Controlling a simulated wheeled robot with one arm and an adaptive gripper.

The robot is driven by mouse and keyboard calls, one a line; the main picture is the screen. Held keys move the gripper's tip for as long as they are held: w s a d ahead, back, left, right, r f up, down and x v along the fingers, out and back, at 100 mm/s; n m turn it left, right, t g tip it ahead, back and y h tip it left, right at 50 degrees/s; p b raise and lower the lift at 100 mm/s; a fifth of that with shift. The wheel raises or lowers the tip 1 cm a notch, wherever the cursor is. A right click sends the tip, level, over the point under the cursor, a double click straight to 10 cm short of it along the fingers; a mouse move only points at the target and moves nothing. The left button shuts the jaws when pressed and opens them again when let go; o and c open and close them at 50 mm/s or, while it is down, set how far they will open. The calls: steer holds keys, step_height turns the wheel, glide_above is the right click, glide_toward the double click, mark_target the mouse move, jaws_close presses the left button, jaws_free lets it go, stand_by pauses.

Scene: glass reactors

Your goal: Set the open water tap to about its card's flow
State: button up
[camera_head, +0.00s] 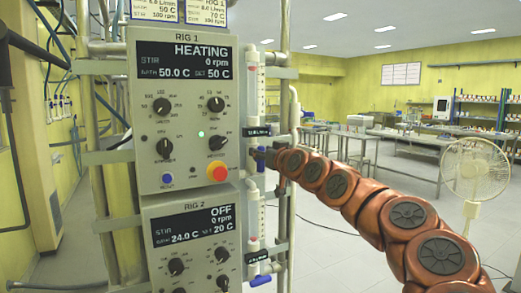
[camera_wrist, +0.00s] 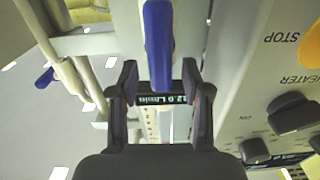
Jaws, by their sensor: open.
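The blue tap lever (camera_wrist: 158,45) hangs in the wrist view with its tip between the fingers of my gripper (camera_wrist: 160,95). The fingers are open, with a gap on each side of the lever. Behind it, a flow display (camera_wrist: 160,98) appears upside down and seems to read 12.0 L/min. In the head view my gripper (camera_head: 262,158) is at the upper flow tube (camera_head: 252,90), just below its small display (camera_head: 256,131), and hides much of that tap. Two cards, the left card (camera_head: 165,10) and the Rig 1 card (camera_head: 205,10), are cut off at the top.
The Rig 1 panel (camera_head: 182,120) reads HEATING, with knobs and a red stop button (camera_head: 217,173) close to my gripper. Below are the Rig 2 panel (camera_head: 190,240), reading OFF, and another blue tap lever (camera_head: 261,280). A fan (camera_head: 474,170) stands right; open floor lies behind.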

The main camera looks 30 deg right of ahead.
steer(key=shift+w, duration=0.55)
steer(key=shift+c, duration=0.4)
jaws_close()
